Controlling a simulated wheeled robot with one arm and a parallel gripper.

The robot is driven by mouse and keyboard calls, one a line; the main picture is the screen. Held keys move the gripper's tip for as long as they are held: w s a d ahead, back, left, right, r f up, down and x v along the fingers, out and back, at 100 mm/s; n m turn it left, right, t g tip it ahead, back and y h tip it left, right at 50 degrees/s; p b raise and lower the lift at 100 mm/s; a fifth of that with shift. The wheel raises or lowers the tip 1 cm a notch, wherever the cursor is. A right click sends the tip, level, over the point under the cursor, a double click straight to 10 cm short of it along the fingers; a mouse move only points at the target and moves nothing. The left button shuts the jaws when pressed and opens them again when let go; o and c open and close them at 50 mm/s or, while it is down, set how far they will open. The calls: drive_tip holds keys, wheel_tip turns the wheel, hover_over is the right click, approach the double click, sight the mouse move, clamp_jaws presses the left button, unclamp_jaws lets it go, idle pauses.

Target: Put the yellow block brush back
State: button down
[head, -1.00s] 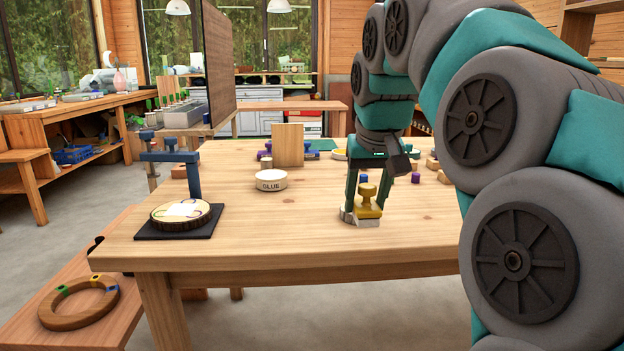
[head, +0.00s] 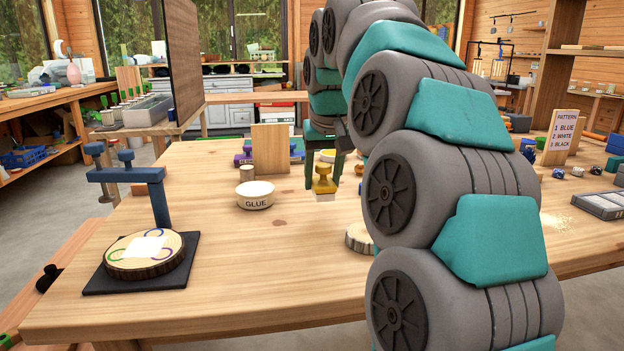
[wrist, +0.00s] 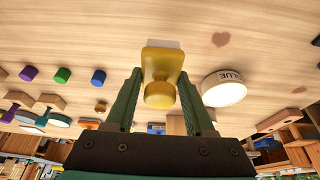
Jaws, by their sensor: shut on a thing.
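The yellow block brush (head: 324,181) has a round knob on top and pale bristles below. My gripper (head: 324,172) is shut on it, with one green finger on each side, and it appears held just above the table. In the wrist view the brush (wrist: 161,65) sits between the finger tips of my gripper (wrist: 160,85), knob toward the camera. A round wood slice (head: 359,238) lies on the table to the right of the brush, partly hidden by my arm.
A white GLUE dish (head: 255,195) stands left of the brush. An upright wooden board (head: 271,149) with purple and blue items beside it stands behind. A blue clamp-like stand (head: 155,185) and wood slice on a black mat (head: 97,283) are at left. A pattern sign (head: 562,137) stands right.

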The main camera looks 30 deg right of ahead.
drive_tip(key=w, duration=0.3)
drive_tip(key=w+d+p, duration=0.1)
drive_tip(key=w, duration=0.2)
drive_tip(key=w+d+f, duration=0.1)
drive_tip(key=w, duration=0.2)
drive_tip(key=shift+d, duration=0.15)
drive_tip(key=shift+f, duration=1.75)
drive_tip(key=shift+f, duration=0.1)
drive_tip(key=shift+c, duration=1.3)
unclamp_jaws()
drive_tip(key=p+v, duration=0.1)
drive_tip(key=v, duration=1.1)
drive_tip(key=shift+p, duration=0.4)
